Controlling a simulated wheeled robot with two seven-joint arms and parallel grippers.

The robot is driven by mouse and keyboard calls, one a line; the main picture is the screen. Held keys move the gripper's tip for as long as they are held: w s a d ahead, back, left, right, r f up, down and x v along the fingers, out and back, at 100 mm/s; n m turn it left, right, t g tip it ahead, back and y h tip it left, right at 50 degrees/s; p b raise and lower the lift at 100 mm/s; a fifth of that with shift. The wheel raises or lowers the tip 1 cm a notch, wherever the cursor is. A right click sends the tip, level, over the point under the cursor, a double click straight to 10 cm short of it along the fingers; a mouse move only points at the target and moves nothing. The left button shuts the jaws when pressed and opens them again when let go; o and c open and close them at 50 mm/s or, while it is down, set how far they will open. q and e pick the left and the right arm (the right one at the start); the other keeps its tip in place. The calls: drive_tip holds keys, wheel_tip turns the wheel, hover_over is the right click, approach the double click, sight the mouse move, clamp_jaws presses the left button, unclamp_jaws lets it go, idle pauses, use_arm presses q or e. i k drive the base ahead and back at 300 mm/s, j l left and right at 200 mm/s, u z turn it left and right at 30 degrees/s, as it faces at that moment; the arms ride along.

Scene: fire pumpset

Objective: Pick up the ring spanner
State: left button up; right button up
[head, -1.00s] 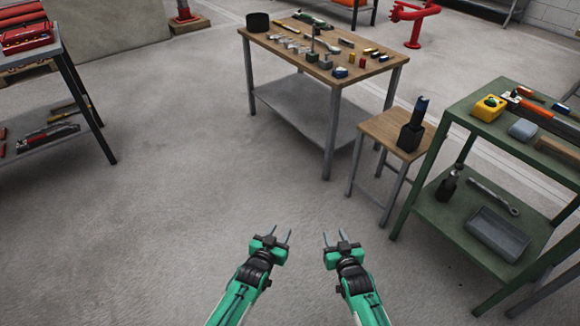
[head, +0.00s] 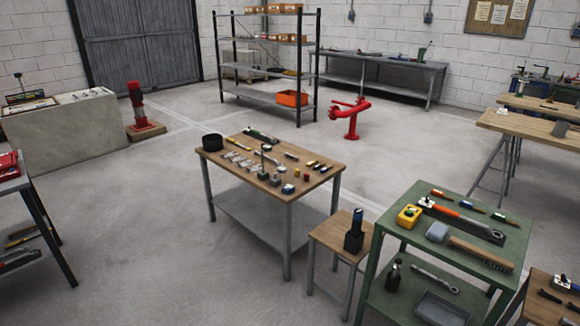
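I cannot tell for sure which tool is the ring spanner. A grey spanner-shaped tool (head: 435,278) lies on the lower shelf of the green trolley, between a dark bottle and a grey tray. Neither of my grippers is in view.
The green trolley (head: 404,243) stands at the right, beside a small wooden stool (head: 325,236) with a dark tool on it. The wooden table (head: 310,192) is in the middle. A red hydrant pipe (head: 352,118) stands behind.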

sight(256, 152)
drive_tip(key=i+j+z, duration=0.35)
drive_tip(key=z, duration=0.15)
drive_tip(key=i+j+z, duration=0.45)
